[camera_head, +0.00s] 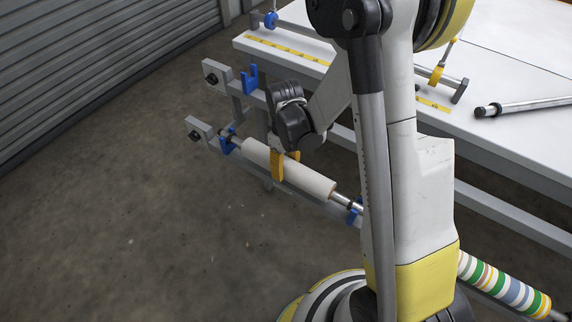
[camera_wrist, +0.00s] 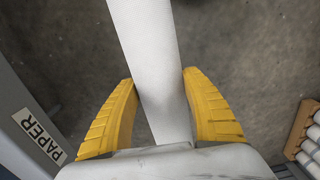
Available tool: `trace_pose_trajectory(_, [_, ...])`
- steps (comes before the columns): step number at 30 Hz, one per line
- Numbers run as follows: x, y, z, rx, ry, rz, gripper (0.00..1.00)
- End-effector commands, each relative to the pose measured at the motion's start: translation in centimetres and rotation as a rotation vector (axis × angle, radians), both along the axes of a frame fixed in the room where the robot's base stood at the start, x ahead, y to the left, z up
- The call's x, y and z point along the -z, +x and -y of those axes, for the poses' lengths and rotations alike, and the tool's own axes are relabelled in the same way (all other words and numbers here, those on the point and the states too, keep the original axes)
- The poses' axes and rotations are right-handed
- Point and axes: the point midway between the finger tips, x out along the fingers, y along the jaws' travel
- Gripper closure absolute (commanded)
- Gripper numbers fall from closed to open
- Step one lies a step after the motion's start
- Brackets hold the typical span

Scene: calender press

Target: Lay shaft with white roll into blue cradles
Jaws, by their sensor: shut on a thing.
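My gripper (camera_head: 284,165) has its yellow fingers shut around the middle of the white roll (camera_head: 315,181). In the wrist view the white roll (camera_wrist: 150,45) runs between both fingers (camera_wrist: 158,82). The shaft's left end reaches the lower left blue cradle (camera_head: 226,144). Its bare metal right part (camera_head: 343,202) runs to the right blue cradle (camera_head: 354,213), partly hidden by my arm. I cannot tell whether the shaft rests fully down in either cradle. An empty blue cradle (camera_head: 250,78) stands higher on the frame.
The grey press frame (camera_head: 218,76) stands beside a white table (camera_head: 520,125) with yellow strips and a loose metal rod (camera_head: 525,105). A striped roll (camera_head: 503,282) lies low at right. A PAPER label (camera_wrist: 39,134) shows at left in the wrist view. The floor at left is clear.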

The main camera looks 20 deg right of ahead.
Motion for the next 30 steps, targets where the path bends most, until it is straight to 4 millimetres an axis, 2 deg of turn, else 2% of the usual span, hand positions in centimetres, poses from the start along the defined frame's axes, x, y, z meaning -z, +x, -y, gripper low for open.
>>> trace_pose_trajectory(20, [0.89,0.01,0.00,0.000,0.000,0.000,0.87])
trace_pose_trajectory(21, [0.93,0.02,-0.01,0.000,0.000,0.000,0.43])
trace_pose_trajectory(23, [0.91,0.01,0.00,0.000,0.000,0.000,0.24])
trace_pose_trajectory(24, [0.91,0.01,0.00,0.000,0.000,0.000,0.21])
trace_pose_trajectory(30, [0.91,0.01,0.00,0.000,0.000,0.000,0.21])
